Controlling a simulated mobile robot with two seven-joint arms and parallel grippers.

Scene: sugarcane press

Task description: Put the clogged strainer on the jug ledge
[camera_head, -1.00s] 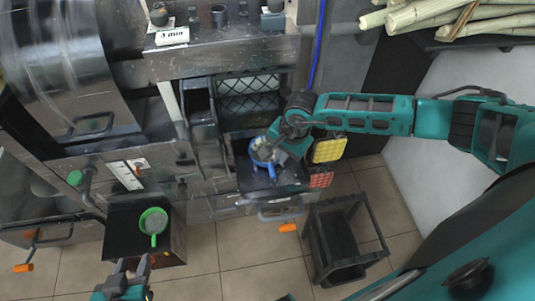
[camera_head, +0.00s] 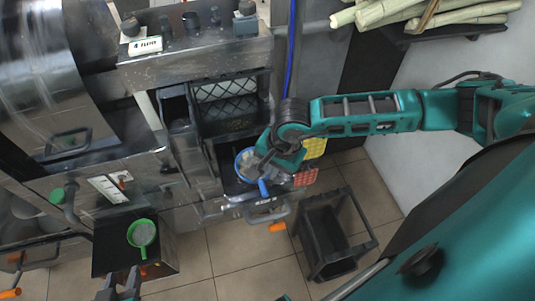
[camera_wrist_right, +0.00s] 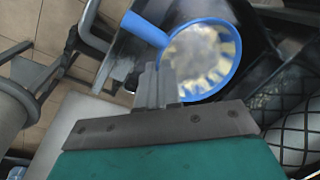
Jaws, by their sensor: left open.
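The clogged strainer (camera_head: 248,163) has a blue rim and handle, with pale yellowish matter in its bowl. It is over the dark shelf-like ledge at the front of the press. In the right wrist view, the strainer (camera_wrist_right: 199,60) lies at my fingertips, its handle toward the upper left. My right gripper (camera_wrist_right: 152,85) has its fingers close together at the near rim and looks shut on it; the tips are partly hidden. Whether the strainer touches the ledge is unclear. My left gripper (camera_head: 122,279) is open and empty, below the green strainer (camera_head: 142,233). No jug is clearly visible.
The green strainer lies on a dark box (camera_head: 108,251) at the lower left. A black crate (camera_head: 335,238) stands on the tiled floor at the right. A yellow pad (camera_head: 314,148) and a red pad (camera_head: 306,177) are beside my right arm. Cane stalks (camera_head: 440,12) lie at the upper right.

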